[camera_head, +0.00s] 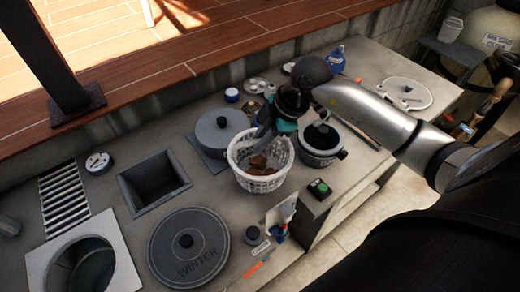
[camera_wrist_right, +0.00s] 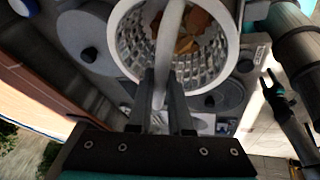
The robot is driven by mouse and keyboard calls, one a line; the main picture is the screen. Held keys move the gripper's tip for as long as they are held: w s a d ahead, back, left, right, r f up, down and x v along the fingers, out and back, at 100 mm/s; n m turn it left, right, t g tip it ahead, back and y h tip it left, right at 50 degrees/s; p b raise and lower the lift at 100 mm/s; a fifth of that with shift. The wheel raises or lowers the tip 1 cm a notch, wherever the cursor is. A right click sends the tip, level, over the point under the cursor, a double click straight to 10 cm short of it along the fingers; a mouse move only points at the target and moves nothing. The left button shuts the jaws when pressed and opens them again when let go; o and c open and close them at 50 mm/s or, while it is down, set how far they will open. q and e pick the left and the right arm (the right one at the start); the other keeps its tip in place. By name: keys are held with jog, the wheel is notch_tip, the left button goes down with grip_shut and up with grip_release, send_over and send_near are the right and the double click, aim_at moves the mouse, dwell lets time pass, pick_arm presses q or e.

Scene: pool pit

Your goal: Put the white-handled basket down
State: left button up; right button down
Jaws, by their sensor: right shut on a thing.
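The white-handled basket (camera_head: 262,183) is a white lattice basket with brown leaf-like debris inside. In the head view it is upright at the middle of the grey concrete deck, between a grey round lid and a dark pot. My right gripper (camera_head: 267,128) is above it, shut on its handle. In the right wrist view the white handle (camera_wrist_right: 168,45) runs between the two dark fingers (camera_wrist_right: 163,95), with the basket (camera_wrist_right: 222,68) beyond them. I cannot tell whether the basket's bottom touches the deck.
A large grey WINTER lid (camera_head: 200,262), a square opening (camera_head: 153,184) and a round opening (camera_head: 85,268) lie to the left. The dark pot (camera_head: 321,157) is close right. A green-button box (camera_head: 320,187) and small bottles stand in front. Bare deck (camera_head: 120,135) shows at left.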

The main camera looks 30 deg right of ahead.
jog(key=shift+f, duration=1.95)
jog(key=c, duration=0.8)
grip_release()
jog(key=shift+c, duration=0.2)
jog(key=v, duration=1.2)
